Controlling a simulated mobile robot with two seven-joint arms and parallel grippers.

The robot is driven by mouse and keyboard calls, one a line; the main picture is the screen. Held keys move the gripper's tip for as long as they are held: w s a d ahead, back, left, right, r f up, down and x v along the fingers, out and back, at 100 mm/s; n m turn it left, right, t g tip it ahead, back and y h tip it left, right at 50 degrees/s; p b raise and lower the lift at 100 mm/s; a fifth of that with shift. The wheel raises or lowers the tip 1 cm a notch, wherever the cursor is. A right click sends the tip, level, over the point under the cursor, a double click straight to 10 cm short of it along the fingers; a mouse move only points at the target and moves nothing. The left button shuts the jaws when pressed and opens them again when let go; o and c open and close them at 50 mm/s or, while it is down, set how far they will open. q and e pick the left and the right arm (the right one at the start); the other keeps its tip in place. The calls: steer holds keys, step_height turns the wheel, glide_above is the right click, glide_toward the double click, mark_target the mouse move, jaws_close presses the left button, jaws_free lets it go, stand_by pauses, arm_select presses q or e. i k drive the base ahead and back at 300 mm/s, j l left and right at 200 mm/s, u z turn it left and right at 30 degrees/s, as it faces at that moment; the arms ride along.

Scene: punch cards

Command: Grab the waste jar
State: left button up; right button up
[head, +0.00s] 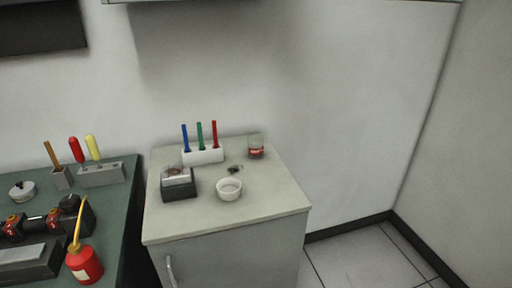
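A small clear jar with a red-brown band or contents low on it (256,148) stands upright near the back right corner of the grey cabinet top (265,195). It looks like the waste jar, though no label is readable. Nothing touches it. A white round bowl (229,189) stands in front of it, nearer the cabinet's front. Neither of my grippers shows in the head view.
On the cabinet, a white holder (204,156) carries blue, green and red pens, beside a dark box (179,184) and a small dark item (235,169). A green bench (113,200) at left holds tools and a red oil can (83,264). Floor at right is clear.

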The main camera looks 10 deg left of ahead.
mark_target(255, 145)
steer(key=i+l+u, duration=0.1)
steer(key=l, duration=0.25)
steer(key=i+l, duration=0.25)
steer(key=i+l+u, duration=0.15)
steer(key=l, duration=0.3)
steer(key=i+l+u, duration=0.1)
steer(key=l, duration=0.25)
steer(key=i+l+u, duration=0.1)
steer(key=l, duration=0.3)
steer(key=i, duration=0.1)
